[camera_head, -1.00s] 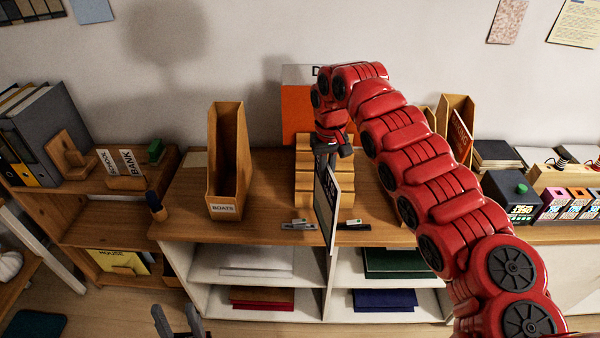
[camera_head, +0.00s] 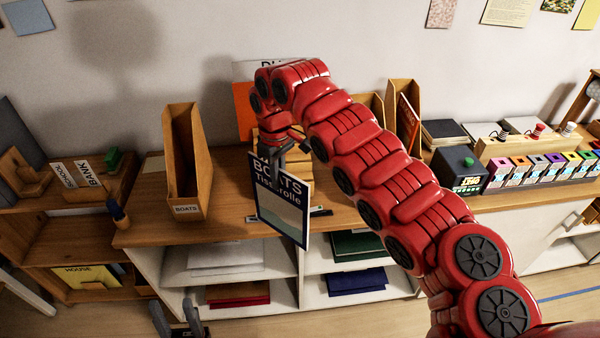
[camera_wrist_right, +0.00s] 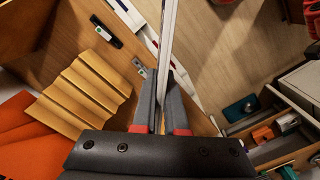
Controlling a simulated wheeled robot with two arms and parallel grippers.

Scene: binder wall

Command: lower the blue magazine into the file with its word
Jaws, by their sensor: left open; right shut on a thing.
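The blue magazine (camera_head: 282,203), with "BOATS" on its cover, hangs upright below my right gripper (camera_head: 285,148), in front of the shelf top's front edge. My right gripper is shut on its top edge; the right wrist view shows the fingers (camera_wrist_right: 160,112) around the magazine's thin edge (camera_wrist_right: 166,45). The wooden file labelled "BOATS" (camera_head: 187,165) stands upright on the shelf top, left of the magazine and apart from it. My left gripper (camera_head: 176,318) is open and empty at the bottom edge of the head view.
A stepped wooden rack (camera_head: 272,135) stands behind the magazine, partly hidden by my right arm. More wooden files (camera_head: 405,98) stand to the right, one holding a red item. The shelf top (camera_head: 225,205) is clear between the BOATS file and the magazine.

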